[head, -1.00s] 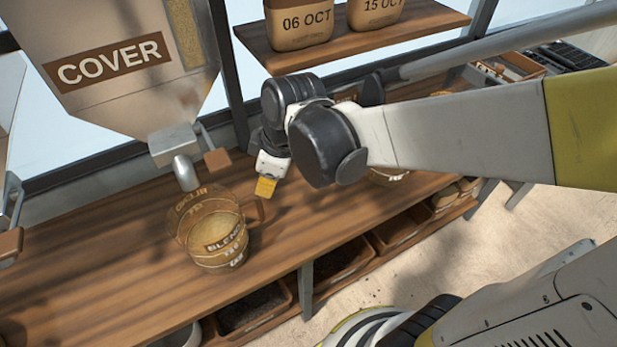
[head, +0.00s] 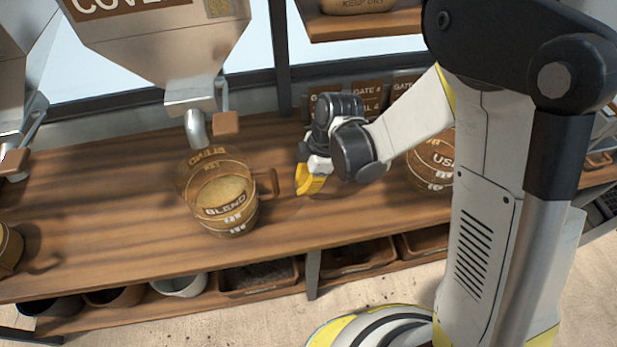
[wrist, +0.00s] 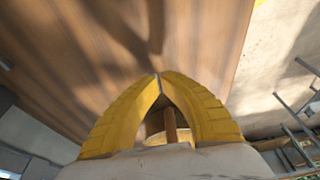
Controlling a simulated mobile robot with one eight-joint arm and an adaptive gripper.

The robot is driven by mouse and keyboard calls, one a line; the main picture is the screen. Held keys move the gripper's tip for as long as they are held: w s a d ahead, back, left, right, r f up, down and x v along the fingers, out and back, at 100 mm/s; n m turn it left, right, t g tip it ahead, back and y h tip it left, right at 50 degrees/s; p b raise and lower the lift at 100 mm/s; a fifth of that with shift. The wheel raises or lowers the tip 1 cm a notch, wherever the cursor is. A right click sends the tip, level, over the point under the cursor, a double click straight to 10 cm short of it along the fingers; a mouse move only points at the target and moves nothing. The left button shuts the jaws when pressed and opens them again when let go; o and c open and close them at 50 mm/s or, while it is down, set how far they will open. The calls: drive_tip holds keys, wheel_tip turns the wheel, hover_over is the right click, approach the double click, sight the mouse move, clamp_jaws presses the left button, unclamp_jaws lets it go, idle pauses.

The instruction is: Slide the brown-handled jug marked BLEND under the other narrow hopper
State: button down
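The brown-handled jug marked BLEND (head: 225,212) stands upright on the wooden bench, below and slightly in front of the spout (head: 196,128) of the COVER hopper (head: 165,55). It holds tan material, and its handle (head: 268,184) points right. Another hopper (head: 22,60) is at the left edge, cut off by the frame. My gripper (head: 308,186) is just right of the handle, with a visible gap between them. In the wrist view its yellow fingertips (wrist: 160,76) meet in an arch. A brown upright piece shows through the arch; I cannot tell what it is.
A jug marked USE (head: 425,165) stands to the right, partly behind my arm. Another jug (head: 8,248) is at the far left edge. The bench (head: 120,215) between it and the BLEND jug is clear. Bins (head: 258,276) sit on the shelf below.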

sight(287, 201)
drive_tip(key=shift+b+x, duration=0.3)
drive_tip(key=shift+x, duration=0.85)
drive_tip(key=shift+s+a+r, duration=0.15)
drive_tip(key=shift+a, duration=0.45)
drive_tip(key=shift+s+a+r, duration=0.1)
drive_tip(key=shift+a, duration=0.55)
drive_tip(key=shift+s+a+r+b, duration=0.15)
drive_tip(key=shift+a+b, duration=0.2)
drive_tip(key=shift+a, duration=0.25)
drive_tip(key=s+a, duration=0.1)
drive_tip(key=a, duration=0.6)
drive_tip(key=s+a, duration=0.1)
drive_tip(key=a, duration=0.3)
drive_tip(key=shift+s+a+b, duration=0.25)
drive_tip(key=shift+s+b, duration=0.1)
